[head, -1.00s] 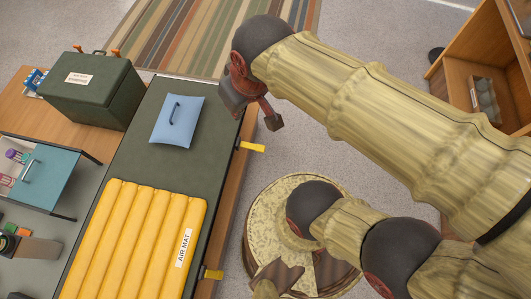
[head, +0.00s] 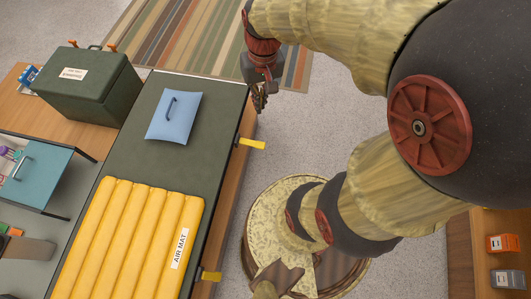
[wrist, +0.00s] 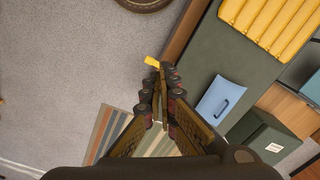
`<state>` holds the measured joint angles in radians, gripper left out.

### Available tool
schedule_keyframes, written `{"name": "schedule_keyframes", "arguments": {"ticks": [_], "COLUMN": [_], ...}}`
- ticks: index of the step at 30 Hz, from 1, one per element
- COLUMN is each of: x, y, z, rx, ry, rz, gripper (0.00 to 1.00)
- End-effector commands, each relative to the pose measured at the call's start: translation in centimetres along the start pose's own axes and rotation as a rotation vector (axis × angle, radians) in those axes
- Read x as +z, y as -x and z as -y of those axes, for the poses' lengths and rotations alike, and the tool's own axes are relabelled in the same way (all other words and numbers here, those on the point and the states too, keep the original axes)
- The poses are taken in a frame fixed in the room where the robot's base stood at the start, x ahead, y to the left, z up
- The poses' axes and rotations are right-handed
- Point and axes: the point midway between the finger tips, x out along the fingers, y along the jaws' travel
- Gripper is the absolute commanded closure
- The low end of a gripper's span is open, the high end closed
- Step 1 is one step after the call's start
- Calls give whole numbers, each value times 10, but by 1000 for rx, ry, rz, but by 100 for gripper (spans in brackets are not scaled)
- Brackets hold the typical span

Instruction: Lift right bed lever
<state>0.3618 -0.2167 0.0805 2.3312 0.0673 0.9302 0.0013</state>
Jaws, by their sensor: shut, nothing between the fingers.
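The bed (head: 205,178) is a dark green platform with a wooden side. A yellow lever (head: 252,143) sticks out from its right side, near the blue pillow. A second yellow lever (head: 211,276) sticks out of the same side, nearer me, beside the air mat. I cannot tell from the look which is the right one. My gripper (head: 259,98) is shut and empty, beyond the first lever and beside the bed's far right edge. In the wrist view that lever (wrist: 152,61) shows just past the fingertips (wrist: 164,72); no contact is clear.
On the bed lie a blue pillow (head: 174,116) and a yellow air mat (head: 130,240). A green cooler box (head: 88,85) stands left of it. Grey floor (head: 315,130) is clear between.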

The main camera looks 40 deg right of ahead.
Motion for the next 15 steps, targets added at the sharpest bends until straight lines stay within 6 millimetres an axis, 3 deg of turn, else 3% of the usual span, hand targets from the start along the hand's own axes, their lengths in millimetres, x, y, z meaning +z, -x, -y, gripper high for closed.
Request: {"name": "schedule_keyframes", "arguments": {"ticks": [1, 15], "x": [-6, -42], "y": [-22, -181], "z": [-9, -79], "rx": [-7, -151], "ry": [-42, -407], "rz": [48, 411], "gripper": [100, 100]}}
